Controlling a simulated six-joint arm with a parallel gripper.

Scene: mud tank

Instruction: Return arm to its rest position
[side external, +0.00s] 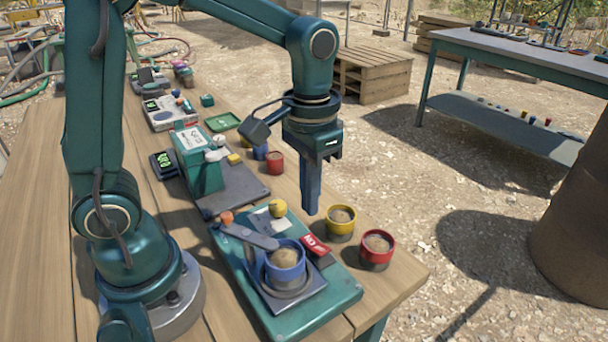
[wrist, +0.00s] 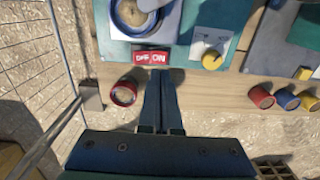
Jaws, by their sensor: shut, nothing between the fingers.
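My gripper (side external: 310,210) points straight down above the front part of the wooden table, with its fingers together and nothing between them. It is behind the green mixer base and close to the yellow cup in the side view; I cannot tell its exact height. In the wrist view my gripper (wrist: 160,76) shows two closed fingers just below the red OFF/ON switch (wrist: 151,59). A blue cup of mud (side external: 285,258) stands on the green base (side external: 338,300). A yellow cup (side external: 341,223) and a red cup (side external: 377,248) stand at the table edge.
A green box device (side external: 199,165) and a grey plate (side external: 238,185) stand further back on the table, near several small cups. A pallet stack (side external: 372,75), a workbench (side external: 530,60) and a rusty barrel (side external: 570,220) stand off the table. The air above the cups looks clear.

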